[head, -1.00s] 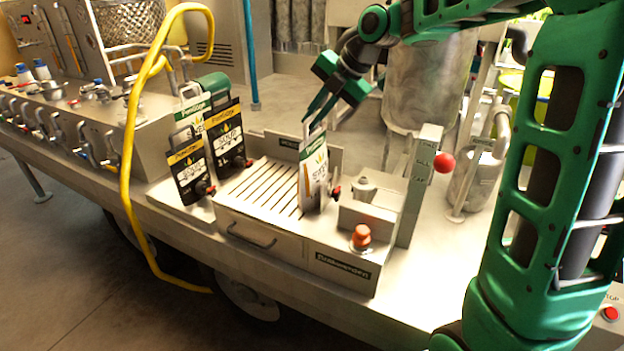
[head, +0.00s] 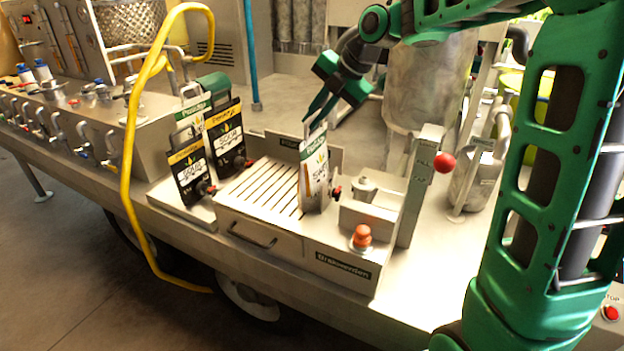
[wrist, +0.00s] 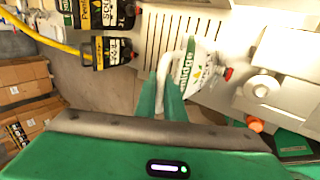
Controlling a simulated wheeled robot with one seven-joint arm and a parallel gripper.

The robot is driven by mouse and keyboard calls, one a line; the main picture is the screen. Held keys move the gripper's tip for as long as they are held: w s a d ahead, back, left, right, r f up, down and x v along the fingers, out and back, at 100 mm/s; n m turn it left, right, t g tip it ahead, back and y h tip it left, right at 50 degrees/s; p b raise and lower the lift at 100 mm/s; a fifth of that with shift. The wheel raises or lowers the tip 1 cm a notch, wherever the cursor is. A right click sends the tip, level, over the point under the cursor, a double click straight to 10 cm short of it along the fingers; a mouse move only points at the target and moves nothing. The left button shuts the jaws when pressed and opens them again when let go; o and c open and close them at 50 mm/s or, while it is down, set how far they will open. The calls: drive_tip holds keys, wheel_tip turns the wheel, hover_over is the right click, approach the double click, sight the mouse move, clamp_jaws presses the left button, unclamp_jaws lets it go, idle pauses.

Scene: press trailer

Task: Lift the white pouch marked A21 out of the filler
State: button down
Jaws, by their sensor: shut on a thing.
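A white pouch (head: 314,178) with a green band and a loop handle stands upright at the right end of the slatted filler tray (head: 262,188). Its marking is too small to read. My gripper (head: 316,118) is above it, with its fingers pointing down at the handle. In the wrist view, my gripper (wrist: 167,95) is shut on the handle of the white pouch (wrist: 198,66). The pouch's lower end still appears to be at tray level in the head view.
Black pouches (head: 188,172) and another white pouch (head: 194,112) stand left of the tray. A post with a red ball (head: 444,162) and an orange button (head: 361,235) are to the right. A yellow hose (head: 130,140) arches at the left.

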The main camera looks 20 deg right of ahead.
drive_tip(key=shift+w+r, duration=0.1)
drive_tip(key=shift+r, duration=0.05)
wheel_tip(320, 180, up, 18)
idle(0.9)
idle(0.3)
